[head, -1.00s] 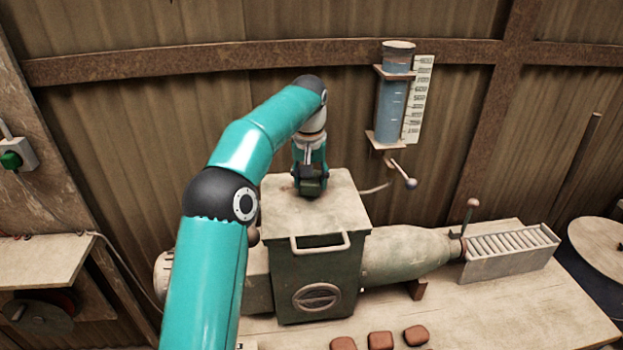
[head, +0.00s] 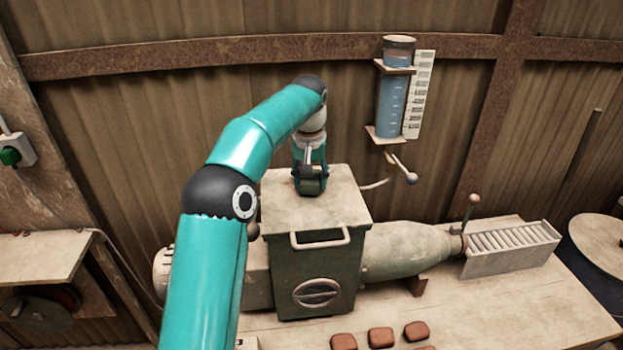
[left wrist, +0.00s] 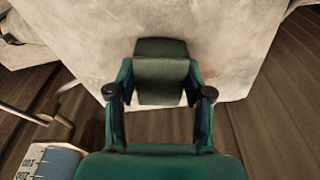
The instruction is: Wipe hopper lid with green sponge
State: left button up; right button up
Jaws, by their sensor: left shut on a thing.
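My left gripper (head: 310,180) is over the back part of the hopper lid (head: 325,212), a pale, dusty flat top on the dark green hopper box (head: 315,275). The left wrist view shows the gripper (left wrist: 160,95) shut on the green sponge (left wrist: 160,70), a dull grey-green block between its two fingers. The sponge is over the pale lid (left wrist: 225,45), close to its back edge. I cannot tell whether its underside touches the lid. My right gripper is not in view.
A water gauge (head: 393,100) hangs on the wall behind, with a small lever (head: 402,168) below it. The lid's handle (head: 320,238) sticks out in front. A rollered tray (head: 510,250) stands at the right. Several brown tiles (head: 380,337) lie on the bench front.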

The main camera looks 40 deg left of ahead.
pick_arm(q)
jog(key=shift+f, duration=0.3)
